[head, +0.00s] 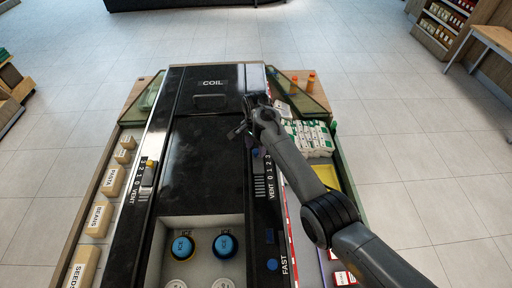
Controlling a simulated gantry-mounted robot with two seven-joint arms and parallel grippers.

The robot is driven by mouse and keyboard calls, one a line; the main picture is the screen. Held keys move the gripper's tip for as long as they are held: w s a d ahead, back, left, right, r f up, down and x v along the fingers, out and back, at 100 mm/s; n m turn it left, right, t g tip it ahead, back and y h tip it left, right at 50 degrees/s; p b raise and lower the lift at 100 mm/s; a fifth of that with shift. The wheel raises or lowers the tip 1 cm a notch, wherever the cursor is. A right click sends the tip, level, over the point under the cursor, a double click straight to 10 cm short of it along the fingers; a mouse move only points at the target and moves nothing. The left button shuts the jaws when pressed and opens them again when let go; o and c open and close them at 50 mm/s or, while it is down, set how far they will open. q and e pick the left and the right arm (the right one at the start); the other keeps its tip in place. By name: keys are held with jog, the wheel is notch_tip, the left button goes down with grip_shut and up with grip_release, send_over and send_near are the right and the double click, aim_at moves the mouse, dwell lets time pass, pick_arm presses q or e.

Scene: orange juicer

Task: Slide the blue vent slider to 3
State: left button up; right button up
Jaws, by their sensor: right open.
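The right-hand vent scale (270,178) is printed on the black panel, with 0 at the near end and 3 at the far end. A small blue piece, which looks like the blue vent slider (257,152), shows at the far end of its slotted track, close to the 3. Its exact setting is too small to tell. My right gripper (243,118) is open and empty, above the panel just beyond the slider. It appears apart from the slider. My left gripper is not in view.
A yellow slider (149,164) sits on the left vent scale. Two blue-topped knobs (225,246) stand in the near recess. A blue button (272,264) is by FAST. White-and-green cartons (310,138) lie right of my arm. The black COIL panel (205,150) is clear.

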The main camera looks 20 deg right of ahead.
aim_at(256, 150)
notch_tip(256, 150, up, 10)
jog(key=b, duration=0.2)
jog(key=shift+r, duration=0.1)
dwell(0.5)
